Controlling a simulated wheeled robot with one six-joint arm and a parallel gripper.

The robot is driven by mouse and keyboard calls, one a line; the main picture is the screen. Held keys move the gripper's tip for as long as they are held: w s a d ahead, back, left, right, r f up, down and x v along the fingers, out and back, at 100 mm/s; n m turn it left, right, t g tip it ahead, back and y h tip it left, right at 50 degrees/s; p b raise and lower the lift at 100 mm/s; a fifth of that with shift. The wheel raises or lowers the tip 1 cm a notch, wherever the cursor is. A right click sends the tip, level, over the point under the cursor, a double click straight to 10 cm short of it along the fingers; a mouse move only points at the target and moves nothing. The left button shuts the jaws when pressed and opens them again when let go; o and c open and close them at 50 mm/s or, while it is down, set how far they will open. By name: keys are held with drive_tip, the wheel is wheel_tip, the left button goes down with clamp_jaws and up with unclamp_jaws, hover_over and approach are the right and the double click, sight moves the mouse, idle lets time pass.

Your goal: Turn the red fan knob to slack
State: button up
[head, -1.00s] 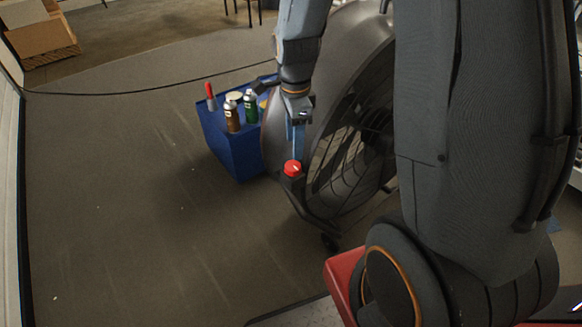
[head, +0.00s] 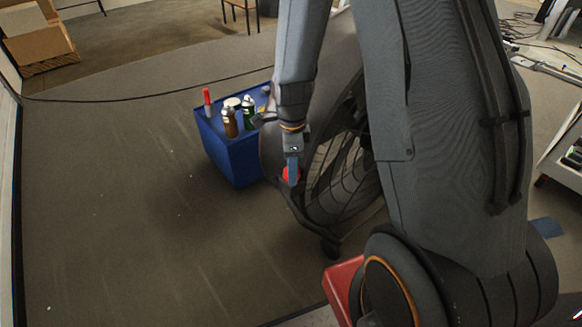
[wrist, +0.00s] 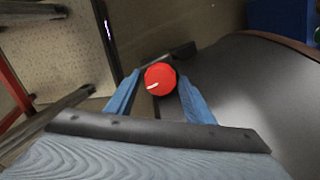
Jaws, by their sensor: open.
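The red fan knob (wrist: 160,79) is round with a white pointer mark toward its lower left in the wrist view. It sits on a dark bracket at the edge of the large dark drum fan (head: 345,165). My gripper (wrist: 160,95) is open, with one blue finger on each side of the knob in the picture. I cannot tell whether either finger touches it. In the head view, my gripper (head: 292,178) covers part of the knob (head: 286,174), and its red edge shows beside the fingers.
A blue box (head: 236,160) with bottles and a red-topped item on it stands left of the fan. Open floor (head: 120,220) lies to the left. Cardboard boxes (head: 35,40) are at the far left, and a cable crosses the floor behind.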

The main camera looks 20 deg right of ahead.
drive_tip(key=c, duration=0.8)
drive_tip(key=shift+n, duration=0.3)
drive_tip(key=n+p, duration=0.2)
drive_tip(key=shift+s+r+n+p, duration=0.1)
drive_tip(key=shift+n+p, duration=0.2)
drive_tip(key=shift+n, duration=0.1)
drive_tip(key=n+p, duration=0.2)
drive_tip(key=n, duration=0.2)
drive_tip(key=shift+p, duration=0.3)
drive_tip(key=n+p, duration=0.1)
drive_tip(key=n, duration=0.3)
drive_tip(key=shift+p, duration=0.3)
drive_tip(key=shift+n+p, duration=0.55)
drive_tip(key=shift+n, duration=1.35)
